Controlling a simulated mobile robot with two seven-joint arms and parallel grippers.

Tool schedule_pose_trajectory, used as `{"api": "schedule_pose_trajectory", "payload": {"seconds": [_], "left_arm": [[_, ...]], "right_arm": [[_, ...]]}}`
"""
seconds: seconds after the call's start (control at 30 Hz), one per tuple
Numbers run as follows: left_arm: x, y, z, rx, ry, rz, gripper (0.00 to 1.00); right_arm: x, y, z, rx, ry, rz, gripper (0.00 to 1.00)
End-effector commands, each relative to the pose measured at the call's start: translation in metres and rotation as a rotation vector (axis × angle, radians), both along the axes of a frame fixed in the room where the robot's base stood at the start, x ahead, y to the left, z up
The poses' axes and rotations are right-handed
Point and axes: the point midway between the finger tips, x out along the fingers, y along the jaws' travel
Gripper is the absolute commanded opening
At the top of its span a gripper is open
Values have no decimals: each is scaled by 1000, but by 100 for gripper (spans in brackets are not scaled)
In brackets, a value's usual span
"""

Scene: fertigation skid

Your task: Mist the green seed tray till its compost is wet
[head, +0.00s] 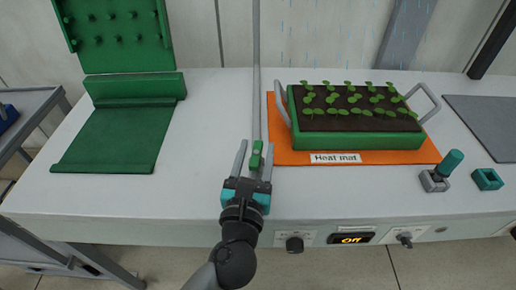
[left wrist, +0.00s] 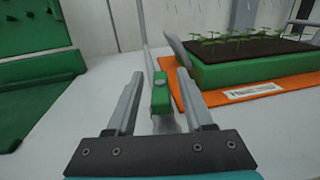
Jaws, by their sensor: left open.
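The green seed tray (head: 355,143) holds dark brown compost with several rows of seedlings and has grey loop handles. It stands on the orange heat mat (head: 290,157); the wrist view also shows the tray (left wrist: 240,73). My left gripper (head: 254,160) is open in front of the tray's left side. A small green handle (head: 256,154) at the lower end of a thin grey vertical pipe (head: 256,75) lies between its fingers. The left wrist view shows the handle (left wrist: 160,93) between the fingers, with gaps at both sides. My right gripper is out of view.
A green mat and pegboard (head: 115,135) are at left. A teal-handled lever (head: 448,167), a teal block (head: 487,180) and a grey pad (head: 487,125) are at right. The front panel has knobs and a display (head: 350,239) reading OFF. Pale blue streaks show behind the tray.

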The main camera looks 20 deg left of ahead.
Motion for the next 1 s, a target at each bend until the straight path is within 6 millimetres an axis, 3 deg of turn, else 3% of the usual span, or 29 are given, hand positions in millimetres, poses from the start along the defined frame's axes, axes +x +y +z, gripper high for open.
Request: {"api": "schedule_pose_trajectory", "payload": {"seconds": [0.07, 0.53, 1.0], "left_arm": [[0, 0, 0, 0, 0, 0, 51], [0, 0, 0, 0, 0, 0, 0], [0, 0, 0, 1, 0, -8, 0]], "right_arm": [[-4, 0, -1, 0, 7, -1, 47], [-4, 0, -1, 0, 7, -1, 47], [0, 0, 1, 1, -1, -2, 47]]}}
